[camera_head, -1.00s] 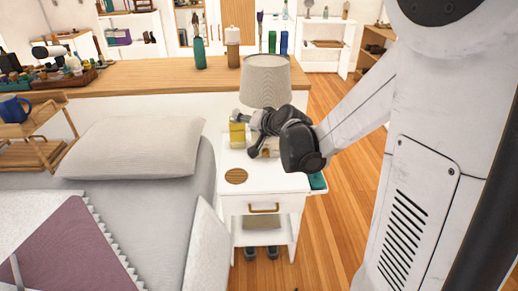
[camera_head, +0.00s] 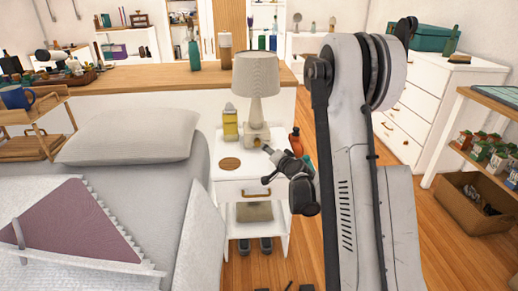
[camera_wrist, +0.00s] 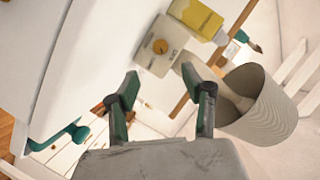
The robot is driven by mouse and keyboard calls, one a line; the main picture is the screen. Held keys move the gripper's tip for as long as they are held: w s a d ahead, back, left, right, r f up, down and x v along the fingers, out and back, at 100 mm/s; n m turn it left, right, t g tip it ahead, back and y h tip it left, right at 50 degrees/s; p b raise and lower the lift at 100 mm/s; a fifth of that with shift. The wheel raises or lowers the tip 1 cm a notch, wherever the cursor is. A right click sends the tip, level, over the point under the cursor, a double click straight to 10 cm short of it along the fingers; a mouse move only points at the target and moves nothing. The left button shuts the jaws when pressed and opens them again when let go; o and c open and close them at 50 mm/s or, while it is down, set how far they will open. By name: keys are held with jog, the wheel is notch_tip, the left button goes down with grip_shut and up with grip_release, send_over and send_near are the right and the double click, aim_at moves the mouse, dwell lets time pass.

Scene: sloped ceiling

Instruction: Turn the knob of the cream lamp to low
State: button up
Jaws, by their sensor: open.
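The cream lamp (camera_head: 257,76) stands upright at the back of the white nightstand. Its box-shaped base carries a small round brown knob (camera_wrist: 160,46) on the front face. The lamp also shows in the wrist view, with its ribbed shade (camera_wrist: 262,104) at right. The knob's setting cannot be read. My gripper (camera_head: 267,166) is open and empty in front of the lamp base, apart from it. In the wrist view my two green-and-black fingertips (camera_wrist: 160,73) are spread, with the knob ahead, roughly between them.
A yellow bottle (camera_head: 230,123) stands left of the lamp base. A round wooden coaster (camera_head: 229,163) lies on the nightstand (camera_head: 226,175). An orange bottle (camera_head: 295,141) is to the right of the lamp. The bed (camera_head: 150,205) lies left of the nightstand.

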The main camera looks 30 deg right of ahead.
aim_at(258, 144)
jog(key=b+x, duration=0.3)
jog(key=x, duration=0.9)
jog(key=shift+w+a, duration=0.1)
jog(key=shift+w, duration=0.05)
jog(key=shift+c, duration=0.5)
grip_shut()
jog(key=shift+f+m+t+y, duration=0.15)
jog(key=shift+m+t+y, duration=0.55)
jog(key=shift+m, duration=1)
jog(key=shift+o, duration=0.5)
grip_release()
